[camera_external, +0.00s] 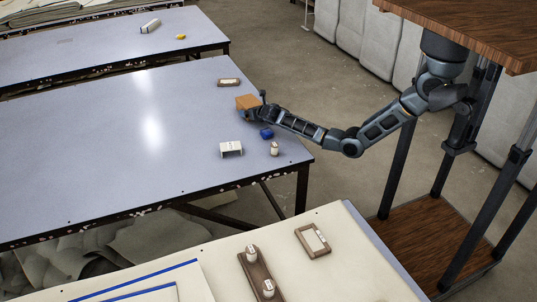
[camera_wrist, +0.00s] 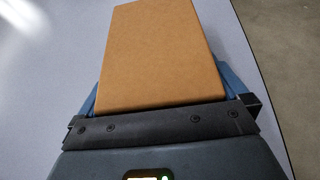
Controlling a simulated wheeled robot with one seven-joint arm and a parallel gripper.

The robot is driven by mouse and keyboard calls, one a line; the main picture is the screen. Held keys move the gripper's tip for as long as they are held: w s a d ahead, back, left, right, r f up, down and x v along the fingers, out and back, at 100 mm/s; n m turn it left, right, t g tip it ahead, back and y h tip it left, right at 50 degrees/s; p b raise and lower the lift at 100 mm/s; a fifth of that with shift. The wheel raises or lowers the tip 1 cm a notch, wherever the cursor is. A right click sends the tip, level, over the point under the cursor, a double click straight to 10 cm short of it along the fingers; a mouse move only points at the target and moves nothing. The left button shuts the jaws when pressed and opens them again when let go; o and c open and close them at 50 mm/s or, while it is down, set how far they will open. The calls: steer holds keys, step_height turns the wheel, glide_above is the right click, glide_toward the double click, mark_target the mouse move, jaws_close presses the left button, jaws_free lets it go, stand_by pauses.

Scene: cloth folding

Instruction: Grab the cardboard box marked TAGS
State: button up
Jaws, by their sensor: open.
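A brown cardboard box (camera_external: 246,102) sits near the right edge of the grey-blue table in the external view. No TAGS marking is readable on the faces I see. In the wrist view the box (camera_wrist: 160,55) fills the upper middle, directly in front of my gripper (camera_wrist: 160,100). My gripper (camera_external: 257,107) is at the box in the external view. Its jaws are open, with blue finger parts showing at either side of the box in the wrist view. The fingertips are hidden behind the box, and I cannot tell whether they touch it.
The table (camera_external: 110,140) is clear to the left. Near the box are a brown-framed tag (camera_external: 229,82), a blue object (camera_external: 266,133), a white bracket-like piece (camera_external: 231,149) and a small white bottle-like piece (camera_external: 274,149). A cream table (camera_external: 340,265) stands in front.

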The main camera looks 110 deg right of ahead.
steer(key=shift+d, duration=0.15)
steer(key=c, duration=0.9)
